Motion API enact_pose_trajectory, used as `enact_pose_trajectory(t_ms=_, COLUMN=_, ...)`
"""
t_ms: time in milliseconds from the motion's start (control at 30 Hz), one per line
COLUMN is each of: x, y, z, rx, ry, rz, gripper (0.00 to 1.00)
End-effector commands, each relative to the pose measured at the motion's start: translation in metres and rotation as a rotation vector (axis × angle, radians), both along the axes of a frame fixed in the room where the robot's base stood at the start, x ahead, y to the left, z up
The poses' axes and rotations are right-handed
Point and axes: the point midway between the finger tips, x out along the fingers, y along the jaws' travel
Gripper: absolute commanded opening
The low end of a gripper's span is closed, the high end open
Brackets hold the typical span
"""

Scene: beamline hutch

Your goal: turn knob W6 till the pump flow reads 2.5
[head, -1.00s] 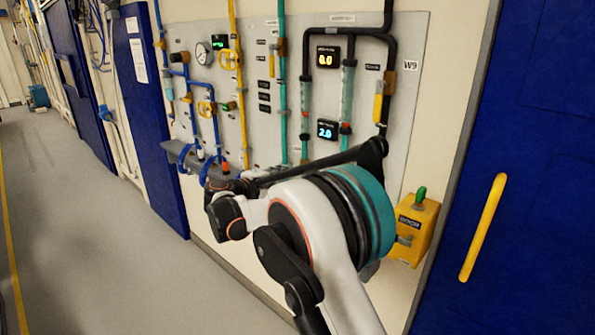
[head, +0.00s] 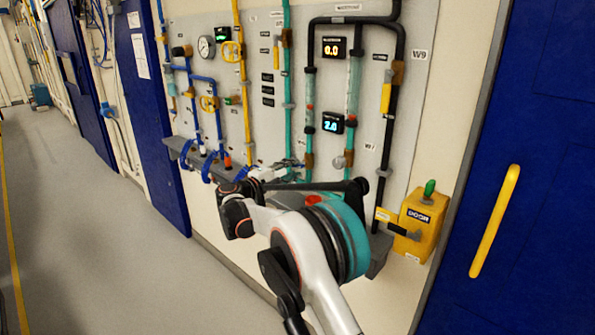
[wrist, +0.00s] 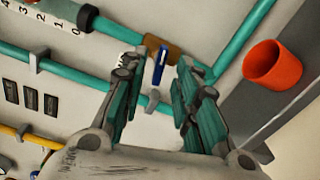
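My gripper (head: 290,165) is at the lower part of the panel, below the left flow tube. In the wrist view my gripper (wrist: 155,80) is open, its two teal fingers spread. A blue knob handle (wrist: 160,65) on a brown valve body (wrist: 163,48) shows between and beyond the fingers, apparently not gripped. A label beside it is mostly hidden by a finger, so I cannot confirm W6. The lower display (head: 331,123) reads 2.0 in blue, and the upper display (head: 333,48) reads 0.0 in orange. Their small captions are unreadable.
A grey knob (head: 340,162) sits under the right flow tube, right of my gripper. A yellow box with a green top (head: 424,218) stands out at lower right. An orange cup-like part (wrist: 273,65) is near the right finger. Open floor lies left.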

Motion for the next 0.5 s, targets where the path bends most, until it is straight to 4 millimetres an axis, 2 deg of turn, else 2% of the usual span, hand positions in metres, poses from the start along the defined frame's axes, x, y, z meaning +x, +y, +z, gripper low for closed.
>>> enact_pose_trajectory(t_ms=200, x=0.023, y=-0.018, z=-0.001, rx=0.000, ry=0.000, rz=-0.001, gripper=0.28)
enact_pose_trajectory(t_ms=500, x=0.030, y=-0.024, z=0.000, rx=0.000, ry=0.000, rz=0.001, gripper=0.28)
